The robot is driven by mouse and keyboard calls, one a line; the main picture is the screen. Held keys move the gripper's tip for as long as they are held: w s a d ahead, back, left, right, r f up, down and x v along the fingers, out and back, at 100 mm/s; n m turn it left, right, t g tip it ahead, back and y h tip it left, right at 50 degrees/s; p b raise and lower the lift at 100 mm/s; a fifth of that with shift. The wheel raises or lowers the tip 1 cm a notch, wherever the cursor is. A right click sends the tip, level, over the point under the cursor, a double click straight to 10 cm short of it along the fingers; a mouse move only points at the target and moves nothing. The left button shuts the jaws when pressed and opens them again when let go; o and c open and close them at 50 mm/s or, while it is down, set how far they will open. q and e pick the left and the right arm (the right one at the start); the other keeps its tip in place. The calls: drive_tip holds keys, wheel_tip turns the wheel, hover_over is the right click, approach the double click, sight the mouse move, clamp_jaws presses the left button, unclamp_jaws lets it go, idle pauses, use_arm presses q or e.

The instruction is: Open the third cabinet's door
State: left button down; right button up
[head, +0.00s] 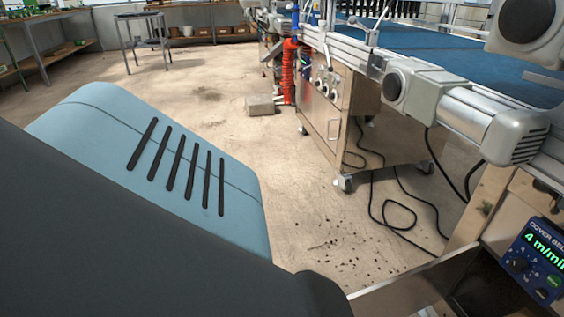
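A metal cabinet (323,105) on casters stands under the conveyor line in the middle of the view. Its front door looks shut and has a small handle. A second metal cabinet (487,205) is at the lower right, cut off by the picture edge. A flat metal panel (408,286) juts out to the left from near it at the bottom edge; I cannot tell whether it is an open door. The frame does not show which cabinet is the third. Neither of my grippers is in view.
A control box (536,262) reading "4 m/min" is at the lower right. Black cables (395,208) lie on the floor between the cabinets. A grey block (260,105) sits by red hoses (289,72). The concrete floor (290,190) left of the line is mostly clear.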

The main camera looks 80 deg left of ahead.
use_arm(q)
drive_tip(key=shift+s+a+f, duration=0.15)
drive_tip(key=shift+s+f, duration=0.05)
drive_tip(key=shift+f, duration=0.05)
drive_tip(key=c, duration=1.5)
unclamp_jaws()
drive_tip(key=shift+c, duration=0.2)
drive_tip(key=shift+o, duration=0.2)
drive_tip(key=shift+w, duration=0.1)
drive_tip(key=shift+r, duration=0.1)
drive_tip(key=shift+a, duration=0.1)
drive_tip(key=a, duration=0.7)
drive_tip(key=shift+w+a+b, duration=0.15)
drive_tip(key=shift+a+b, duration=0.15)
